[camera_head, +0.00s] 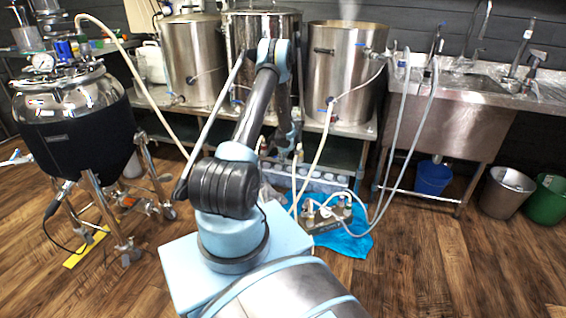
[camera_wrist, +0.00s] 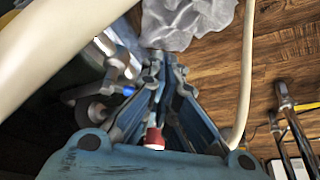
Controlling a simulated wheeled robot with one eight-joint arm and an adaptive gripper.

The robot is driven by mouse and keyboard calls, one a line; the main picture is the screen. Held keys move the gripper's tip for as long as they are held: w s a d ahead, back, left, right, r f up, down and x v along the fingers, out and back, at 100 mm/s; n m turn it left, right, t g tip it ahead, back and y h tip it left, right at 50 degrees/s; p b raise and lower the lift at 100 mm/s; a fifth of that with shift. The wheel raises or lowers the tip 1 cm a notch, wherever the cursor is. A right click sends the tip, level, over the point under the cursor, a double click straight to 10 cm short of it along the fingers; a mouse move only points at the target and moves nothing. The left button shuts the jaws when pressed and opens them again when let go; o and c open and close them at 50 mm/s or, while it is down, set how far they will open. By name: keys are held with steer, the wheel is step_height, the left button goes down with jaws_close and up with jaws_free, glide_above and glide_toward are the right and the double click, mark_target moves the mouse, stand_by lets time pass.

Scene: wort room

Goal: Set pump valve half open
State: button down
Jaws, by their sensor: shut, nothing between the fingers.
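My gripper (camera_wrist: 158,68) points away from the wrist camera with its blue fingers together and nothing held. In the head view my gripper (camera_head: 292,142) hangs low in front of the lower shelf, partly behind my arm. The metal pump (camera_head: 326,218) with hoses on its fittings stands on the floor, on a blue cloth (camera_head: 355,245), to the right of my gripper. I cannot make out the pump valve's handle or its angle. The wrist view shows metal fittings with a small blue part (camera_wrist: 128,90) left of my fingers; I cannot tell what they belong to.
Steel kettles (camera_head: 345,70) stand on a bench behind. A pale hose (camera_wrist: 246,75) runs right of my fingers, and crumpled grey plastic (camera_wrist: 185,22) lies beyond them. A black-jacketed tank (camera_head: 75,130) stands left. A sink and buckets (camera_head: 507,190) are right. Floor in front is clear.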

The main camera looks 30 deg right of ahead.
steer(key=shift+w, duration=0.25)
steer(key=shift+w+a, duration=0.2)
steer(key=shift+w, duration=0.55)
steer(key=shift+s, duration=0.15)
